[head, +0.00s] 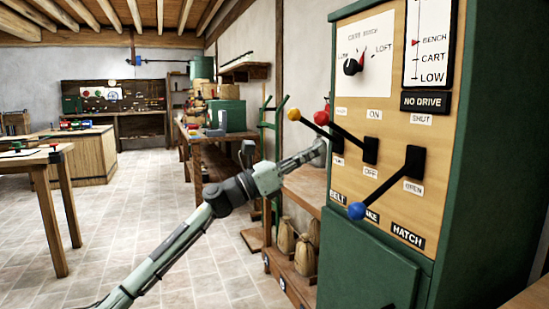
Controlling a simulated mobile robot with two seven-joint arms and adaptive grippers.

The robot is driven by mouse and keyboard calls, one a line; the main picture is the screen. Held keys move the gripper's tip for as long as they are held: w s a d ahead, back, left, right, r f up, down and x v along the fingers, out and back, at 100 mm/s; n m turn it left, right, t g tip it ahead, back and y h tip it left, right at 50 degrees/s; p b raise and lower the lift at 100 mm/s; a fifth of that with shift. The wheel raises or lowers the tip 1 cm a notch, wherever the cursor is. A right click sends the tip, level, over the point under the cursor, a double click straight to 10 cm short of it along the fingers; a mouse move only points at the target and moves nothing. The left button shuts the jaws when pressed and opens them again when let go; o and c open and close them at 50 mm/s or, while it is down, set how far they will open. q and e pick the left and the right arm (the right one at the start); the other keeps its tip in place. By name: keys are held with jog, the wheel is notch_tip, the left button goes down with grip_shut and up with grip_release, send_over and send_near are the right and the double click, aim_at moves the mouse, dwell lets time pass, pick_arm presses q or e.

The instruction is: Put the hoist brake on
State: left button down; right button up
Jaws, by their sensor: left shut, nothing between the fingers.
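A control panel (372,207) on a green cabinet stands at the right with three levers in a row. The middle lever, with a red knob (321,118), is over the partly hidden brake label (371,216). Its knob sits higher than its mount (370,150), tilted toward the ON label (374,115); the OFF label (370,173) is below. My left gripper (321,151) is shut and empty, just below the red knob, near the panel's left edge. I cannot tell whether it touches a lever. My right gripper is out of view.
The belt lever's yellow knob (294,114) is up, close left of the red one. Shelves with sacks (305,255) stand left of the cabinet. The tiled floor (130,215) is open at left.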

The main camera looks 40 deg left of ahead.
pick_arm(q)
jog(key=s+a+r, duration=0.2)
jog(key=s+a, duration=0.2)
jog(key=s, duration=0.4)
jog(key=shift+s+b, duration=0.35)
jog(key=shift+b, duration=0.05)
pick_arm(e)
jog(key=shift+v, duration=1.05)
pick_arm(q)
jog(key=shift+a, duration=0.15)
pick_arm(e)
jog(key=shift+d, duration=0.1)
